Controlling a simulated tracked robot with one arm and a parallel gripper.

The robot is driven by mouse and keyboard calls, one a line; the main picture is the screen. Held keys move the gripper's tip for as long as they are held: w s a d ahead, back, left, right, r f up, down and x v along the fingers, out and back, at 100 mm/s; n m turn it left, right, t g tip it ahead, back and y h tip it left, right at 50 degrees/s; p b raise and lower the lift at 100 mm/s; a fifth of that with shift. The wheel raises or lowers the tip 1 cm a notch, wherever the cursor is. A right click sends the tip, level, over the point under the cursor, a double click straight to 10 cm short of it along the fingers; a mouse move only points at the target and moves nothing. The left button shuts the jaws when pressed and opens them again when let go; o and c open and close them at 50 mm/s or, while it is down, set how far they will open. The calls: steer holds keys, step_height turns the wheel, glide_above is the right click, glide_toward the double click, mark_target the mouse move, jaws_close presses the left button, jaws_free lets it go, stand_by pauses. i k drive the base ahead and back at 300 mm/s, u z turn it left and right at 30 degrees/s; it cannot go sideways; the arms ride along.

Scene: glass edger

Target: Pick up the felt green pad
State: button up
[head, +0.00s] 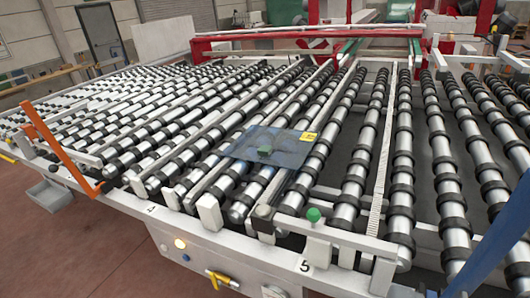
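A small green pad (264,151) lies on a dark bluish glass sheet (240,146), near the middle of the picture. The glass sheet rests flat across several rollers and has a yellow label (308,136) at its right corner. The pad's top and near side show, and nothing covers it. I see no gripper fingers that I can make out for sure, and nothing touches the pad.
The roller table (352,182) fills most of the view, with gaps between rollers. A green knob (313,214) stands at its front edge. An orange bent bar (62,146) rises at the left. A blue piece (500,240) crosses the lower right. Red floor (70,240) lies in front.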

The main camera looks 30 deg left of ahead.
mark_target(264, 150)
steer(key=k, duration=1.3)
steer(key=u, duration=0.4)
steer(key=i, duration=0.6)
steer(key=u, duration=1.05)
steer(key=i, duration=2.7)
steer(key=z, duration=0.95)
steer(key=i, duration=0.4)
steer(key=z, duration=0.4)
steer(key=k, duration=0.95)
steer(key=z, duration=0.05)
